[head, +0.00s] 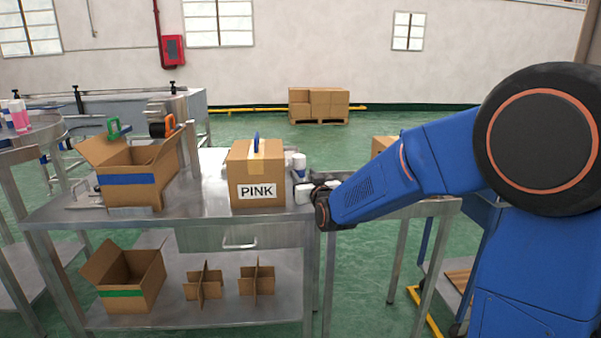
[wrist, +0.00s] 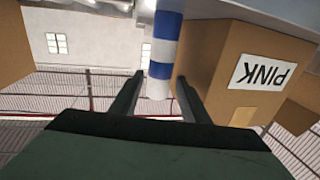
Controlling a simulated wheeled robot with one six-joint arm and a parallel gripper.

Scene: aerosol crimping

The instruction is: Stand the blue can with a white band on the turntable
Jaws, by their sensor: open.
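The blue can with a white band (wrist: 164,48) shows in the wrist view as an upright blue-and-white column, inverted in the picture. It appears between the two dark fingers of my gripper (wrist: 160,78), which are open and not visibly touching it. I cannot pick out the turntable for certain.
The box marked PINK (head: 257,178) stands close beside the gripper; it also shows in the wrist view (wrist: 235,65). An open carton (head: 128,180) is on the left of the steel table (head: 207,210). A round-edged table (head: 42,130) holds pink bottles at far left.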

